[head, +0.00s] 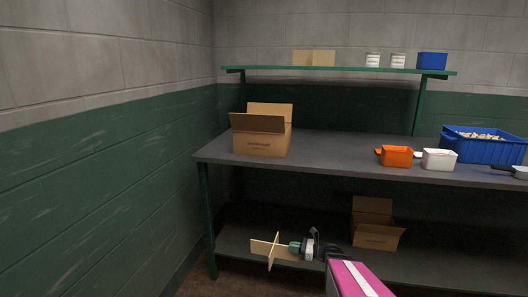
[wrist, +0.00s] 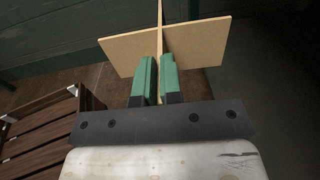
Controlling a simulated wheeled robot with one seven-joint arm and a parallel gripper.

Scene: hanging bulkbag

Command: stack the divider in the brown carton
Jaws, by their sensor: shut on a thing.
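The divider (wrist: 195,43) is a tan cross of two interlocked boards. In the wrist view my gripper (wrist: 159,62) is shut on one board of it, between green finger pads. In the head view the divider (head: 260,249) is held in front of the lower shelf at the bench's left end, with my gripper (head: 293,246) at its right side. The brown carton (head: 262,142) stands open, flaps up, on the bench top at the left, above and apart from the divider. Its inside is hidden by its front wall and flap.
A second open carton (head: 376,236) sits on the lower shelf (head: 450,268). Orange (head: 396,156) and white (head: 438,160) bins and a blue crate (head: 484,147) stand on the right of the bench top (head: 330,150). A slatted wooden thing (wrist: 40,135) lies left in the wrist view.

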